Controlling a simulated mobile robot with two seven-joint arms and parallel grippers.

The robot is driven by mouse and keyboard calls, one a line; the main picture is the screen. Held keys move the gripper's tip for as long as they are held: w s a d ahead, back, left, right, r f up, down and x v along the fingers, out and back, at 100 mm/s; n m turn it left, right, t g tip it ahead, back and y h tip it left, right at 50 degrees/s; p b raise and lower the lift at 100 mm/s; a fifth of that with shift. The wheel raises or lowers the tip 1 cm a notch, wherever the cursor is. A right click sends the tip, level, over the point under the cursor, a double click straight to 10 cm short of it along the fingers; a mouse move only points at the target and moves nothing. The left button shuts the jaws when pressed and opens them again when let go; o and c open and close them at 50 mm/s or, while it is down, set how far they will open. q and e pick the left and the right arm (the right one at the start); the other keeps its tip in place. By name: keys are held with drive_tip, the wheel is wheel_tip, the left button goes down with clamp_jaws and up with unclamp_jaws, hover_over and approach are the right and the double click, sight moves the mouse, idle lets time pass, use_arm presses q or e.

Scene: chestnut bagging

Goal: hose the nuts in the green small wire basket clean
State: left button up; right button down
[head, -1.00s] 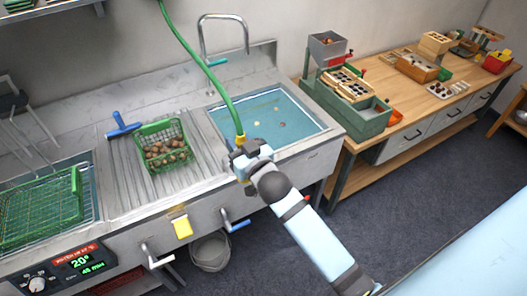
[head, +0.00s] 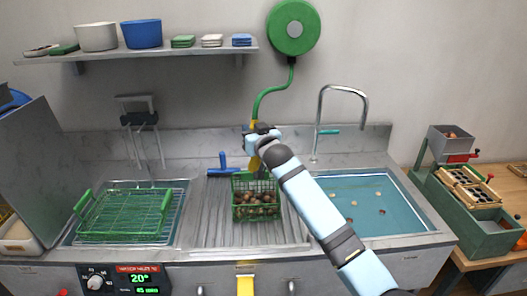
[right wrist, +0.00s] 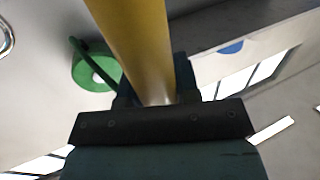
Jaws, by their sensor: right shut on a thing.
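The green small wire basket (head: 256,204) holds several brown nuts (head: 258,211) and stands on the ribbed drainboard between the two basins. My right gripper (head: 255,138) is shut on the yellow hose nozzle (head: 253,150), just above and behind the basket in the head view. The green hose (head: 262,98) runs from the nozzle up to the round green reel (head: 292,28) on the wall. In the right wrist view the yellow nozzle (right wrist: 135,45) rises from between the jaws. No water spray is visible. My left gripper is not in view.
A larger green wire basket (head: 125,214) sits over the left basin. A blue-handled tool (head: 222,165) lies behind the small basket. The right basin (head: 365,205) holds water with a few floating nuts, beside a tall faucet (head: 322,110). A shelf (head: 150,50) hangs above.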

drive_tip(key=shift+w+f+b, duration=0.15)
drive_tip(key=shift+f+b, duration=0.15)
drive_tip(key=shift+b, duration=0.05)
wheel_tip(320, 180, down, 4)
drive_tip(key=b, duration=0.3)
drive_tip(key=shift+f, duration=0.15)
drive_tip(key=c, duration=1.4)
unclamp_jaws()
clamp_jaws()
